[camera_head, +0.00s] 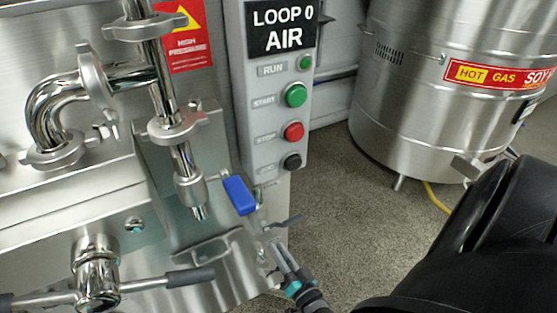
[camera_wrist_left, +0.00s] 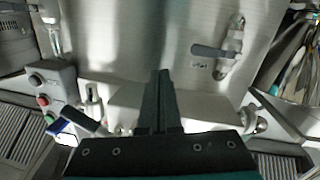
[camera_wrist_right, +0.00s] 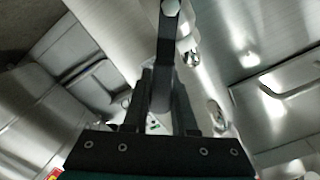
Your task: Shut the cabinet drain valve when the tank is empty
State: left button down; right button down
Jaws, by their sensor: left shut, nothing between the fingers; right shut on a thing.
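My right gripper (camera_head: 274,248) is low beside the steel cabinet, below the control box, with its fingers pointing up and left. In the right wrist view its fingers (camera_wrist_right: 162,88) are closed around a grey lever handle (camera_wrist_right: 164,45). That lever runs up to a round silver pivot at the top edge; I take it as the drain valve's handle. My left gripper (camera_wrist_left: 162,80) shows only in its own wrist view, shut and empty in front of the steel machine. The inside of a tank is not seen, so its level cannot be told.
The LOOP 0 AIR control box (camera_head: 265,110) stands behind. A steel vessel (camera_head: 400,110) stands at the right. A T-handle (camera_head: 190,277) juts out at lower left.

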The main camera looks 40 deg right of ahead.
jog(key=shift+w+r, duration=0.1)
jog(key=shift+w, duration=0.05)
jog(key=c, duration=0.7)
grip_release()
jog(key=shift+s, duration=0.25)
